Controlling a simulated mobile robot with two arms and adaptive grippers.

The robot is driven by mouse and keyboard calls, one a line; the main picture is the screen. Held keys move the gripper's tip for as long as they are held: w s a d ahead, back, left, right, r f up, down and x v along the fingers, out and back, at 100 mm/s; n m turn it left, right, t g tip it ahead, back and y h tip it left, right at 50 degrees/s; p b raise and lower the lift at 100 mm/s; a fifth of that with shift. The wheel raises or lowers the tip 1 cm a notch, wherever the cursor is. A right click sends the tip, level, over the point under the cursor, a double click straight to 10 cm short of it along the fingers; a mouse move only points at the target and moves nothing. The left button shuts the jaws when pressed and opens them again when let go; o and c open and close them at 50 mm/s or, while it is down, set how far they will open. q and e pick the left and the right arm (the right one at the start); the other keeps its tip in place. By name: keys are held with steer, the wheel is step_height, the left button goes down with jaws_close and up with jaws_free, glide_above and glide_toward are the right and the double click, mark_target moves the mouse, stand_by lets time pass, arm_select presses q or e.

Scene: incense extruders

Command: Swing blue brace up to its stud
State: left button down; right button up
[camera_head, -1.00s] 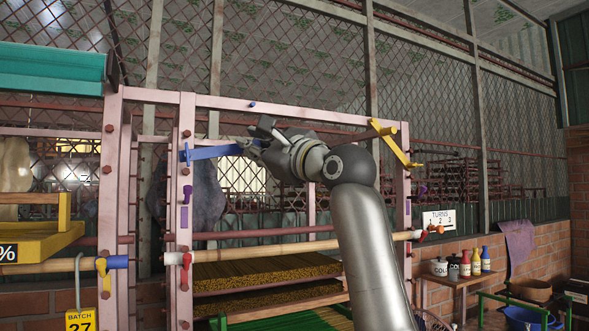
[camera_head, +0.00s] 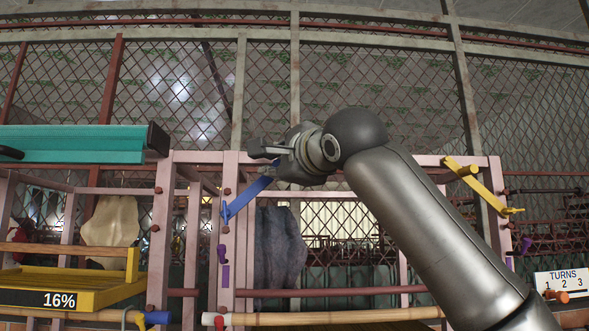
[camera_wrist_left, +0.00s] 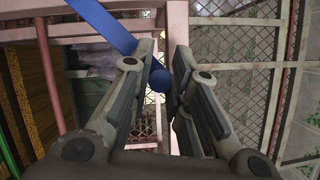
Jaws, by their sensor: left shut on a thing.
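The blue brace (camera_head: 247,197) is a flat bar on the left post of the pink rack (camera_head: 229,250). It slopes up to the right from its lower end at the post. My left gripper (camera_head: 264,153) is at the brace's upper end, close to the rack's top beam. In the left wrist view, the blue bar (camera_wrist_left: 104,25) enters from the top, and a round blue peg (camera_wrist_left: 158,78) sits between the fingers of my left gripper (camera_wrist_left: 164,60), which is shut on the brace. The blue stud is not distinguishable now; the gripper may hide it. My right gripper is not in view.
A yellow brace (camera_head: 482,188) slopes on the rack's right side. A teal tray (camera_head: 75,144) and a yellow scale marked 16% (camera_head: 85,285) stand at the left. A bamboo pole (camera_head: 330,317) crosses below. Wire mesh stands behind the rack.

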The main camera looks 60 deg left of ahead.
arm_select(q)
steer(key=c, duration=1.4)
jaws_free()
steer(key=shift+a, duration=0.1)
steer(key=shift+o, duration=0.2)
steer(key=shift+d, duration=0.2)
steer(key=d+f, duration=0.1)
steer(key=d, duration=1)
steer(key=shift+d, duration=0.25)
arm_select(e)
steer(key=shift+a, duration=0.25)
